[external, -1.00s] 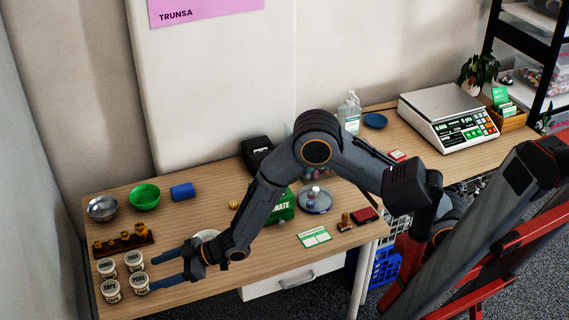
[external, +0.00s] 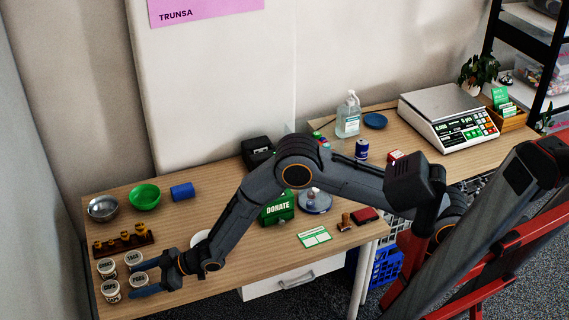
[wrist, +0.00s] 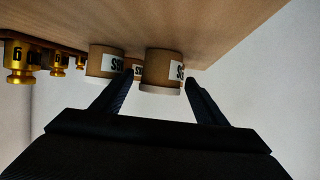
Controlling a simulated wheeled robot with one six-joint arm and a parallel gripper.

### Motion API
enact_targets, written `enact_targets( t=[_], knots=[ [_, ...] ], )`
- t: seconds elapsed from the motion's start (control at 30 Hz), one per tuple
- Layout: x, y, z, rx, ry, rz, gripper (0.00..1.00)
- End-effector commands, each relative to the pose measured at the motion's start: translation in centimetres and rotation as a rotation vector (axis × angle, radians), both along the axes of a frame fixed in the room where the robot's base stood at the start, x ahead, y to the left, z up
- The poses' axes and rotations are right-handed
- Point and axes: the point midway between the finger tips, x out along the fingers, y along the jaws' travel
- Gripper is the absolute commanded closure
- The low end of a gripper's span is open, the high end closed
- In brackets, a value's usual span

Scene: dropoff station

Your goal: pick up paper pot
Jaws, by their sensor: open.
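Several small paper pots with white lids and dark lettering stand in a cluster at the table's front left corner. The front right paper pot (external: 139,279) lies between the fingertips of my gripper (external: 134,281). The other pots are the back left (external: 107,267), the back right (external: 134,259) and the front left (external: 110,291). The wrist view is upside down; there the nearest brown pot (wrist: 161,68) with a white label sits between my open fingers (wrist: 160,74), with space beside each. Two other pots (wrist: 104,61) (wrist: 134,69) show behind and left of it.
A wooden block of brass weights (external: 123,241) stands just behind the pots. A white dish (external: 199,238) sits partly behind my arm. The table's front edge is close.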

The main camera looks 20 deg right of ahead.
Motion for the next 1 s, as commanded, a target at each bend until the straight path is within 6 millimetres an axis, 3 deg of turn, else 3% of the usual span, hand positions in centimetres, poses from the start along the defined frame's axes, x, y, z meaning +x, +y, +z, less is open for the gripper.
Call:
enact_targets(
  t=[0.1,0.37,0.67,1.0],
  knots=[
    [0.0,0.0,0.0,0.0,0.0,0.0,0.35],
    [0.0,0.0,0.0,0.0,0.0,0.0,0.79],
    [0.0,0.0,0.5,0.003,-0.001,0.0,0.8],
    [0.1,0.0,5.9,0.005,-0.002,-0.001,0.8]
  ],
)
